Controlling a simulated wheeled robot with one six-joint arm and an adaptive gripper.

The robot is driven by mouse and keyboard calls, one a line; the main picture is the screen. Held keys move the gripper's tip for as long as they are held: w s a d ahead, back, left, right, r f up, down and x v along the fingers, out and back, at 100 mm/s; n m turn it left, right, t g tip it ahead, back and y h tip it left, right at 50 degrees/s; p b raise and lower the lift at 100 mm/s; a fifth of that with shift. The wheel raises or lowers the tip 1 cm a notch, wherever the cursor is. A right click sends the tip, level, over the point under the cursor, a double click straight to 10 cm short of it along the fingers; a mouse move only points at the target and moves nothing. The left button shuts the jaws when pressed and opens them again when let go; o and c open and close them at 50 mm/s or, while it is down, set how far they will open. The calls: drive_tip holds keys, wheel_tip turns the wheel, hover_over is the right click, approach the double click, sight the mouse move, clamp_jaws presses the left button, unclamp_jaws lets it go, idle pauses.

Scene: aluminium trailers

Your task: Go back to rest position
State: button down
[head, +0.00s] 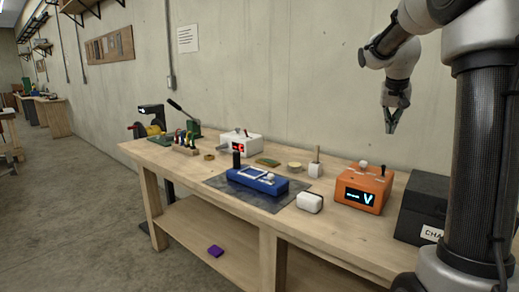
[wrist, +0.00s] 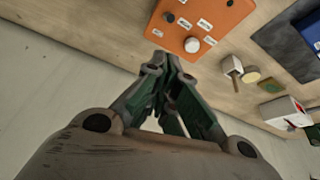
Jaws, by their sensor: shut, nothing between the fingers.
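My gripper (head: 393,120) hangs from my arm at the upper right of the head view, pointing down, above the back right of the workbench (head: 226,166). It is shut and empty, well clear of the bench. In the wrist view its green and grey fingers (wrist: 167,75) come together near the middle. The orange box (head: 363,188) with a lit display stands on the bench below it; it also shows in the wrist view (wrist: 205,22).
A blue device (head: 257,182) lies on a dark mat (head: 224,184), with a small white block (head: 309,202) beside it. A white box (head: 241,146) with a red display stands behind. A dark case (head: 428,208) sits at the right.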

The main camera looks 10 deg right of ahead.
drive_tip(key=s+a+f+n+y, duration=0.1)
drive_tip(key=s+a+f+n, duration=0.1)
drive_tip(key=s+a, duration=0.4)
drive_tip(key=s+a+f+n+y, duration=0.1)
drive_tip(key=s+a, duration=0.5)
drive_tip(key=s, duration=0.8)
drive_tip(key=s+a+f+n+y, duration=0.1)
drive_tip(key=s+a+f+n, duration=0.3)
drive_tip(key=s, duration=0.6)
drive_tip(key=a, duration=0.2)
drive_tip(key=shift+a+f+t, duration=0.3)
drive_tip(key=shift+a+f, duration=0.05)
drive_tip(key=shift+a, duration=0.05)
drive_tip(key=c, duration=2.2)
unclamp_jaws()
drive_tip(key=shift+s, duration=0.1)
